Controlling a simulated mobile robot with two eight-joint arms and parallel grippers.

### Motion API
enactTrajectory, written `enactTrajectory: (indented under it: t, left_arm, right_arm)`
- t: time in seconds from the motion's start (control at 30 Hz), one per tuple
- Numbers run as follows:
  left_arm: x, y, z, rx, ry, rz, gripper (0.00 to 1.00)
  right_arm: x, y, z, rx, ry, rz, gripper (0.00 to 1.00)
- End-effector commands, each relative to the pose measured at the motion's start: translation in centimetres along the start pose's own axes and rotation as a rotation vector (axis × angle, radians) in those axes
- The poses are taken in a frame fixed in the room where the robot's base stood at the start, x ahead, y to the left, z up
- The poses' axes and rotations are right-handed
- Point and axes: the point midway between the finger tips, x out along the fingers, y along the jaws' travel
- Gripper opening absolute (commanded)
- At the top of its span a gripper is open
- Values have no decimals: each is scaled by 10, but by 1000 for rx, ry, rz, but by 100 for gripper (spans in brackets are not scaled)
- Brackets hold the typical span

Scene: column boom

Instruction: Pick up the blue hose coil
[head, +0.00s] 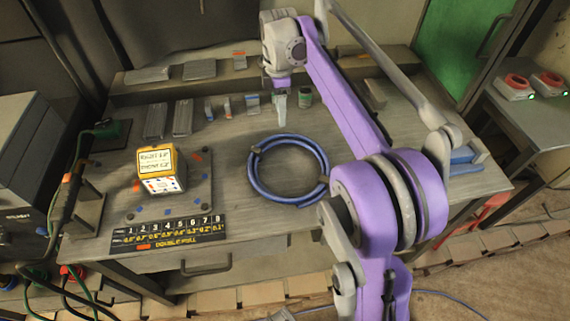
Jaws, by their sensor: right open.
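My right gripper (279,103) points down behind the coil, toward the bench's far side, apart from the coil. It is open and I see nothing in it. The arm's large joint stands close to the coil's right edge in the picture. I cannot make out my left gripper.
A yellow-and-white box (160,168) sits on a plate at the left, behind a black numbered label strip (168,231). Several small blocks and a green-banded jar (305,97) line the back. A blue tray (466,160) is at the right.

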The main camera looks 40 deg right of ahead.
Motion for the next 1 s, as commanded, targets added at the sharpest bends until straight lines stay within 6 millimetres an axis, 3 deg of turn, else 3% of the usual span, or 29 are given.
enactTrajectory:
  t: [0.1,0.37,0.63,0.97,1.0]
  left_arm:
    - [3,0,2,0,-1,0,54]
    - [5,0,3,0,-2,0,54]
    - [8,0,6,0,-3,0,54]
    - [9,0,6,0,-3,0,54]
    - [9,0,6,0,-3,0,54]
  right_arm:
    - [21,0,0,0,0,0,57]
    - [43,0,0,2,0,1,57]
    - [82,3,4,2,0,1,57]
    - [89,3,3,2,0,2,57]
    - [89,3,3,2,0,2,52]
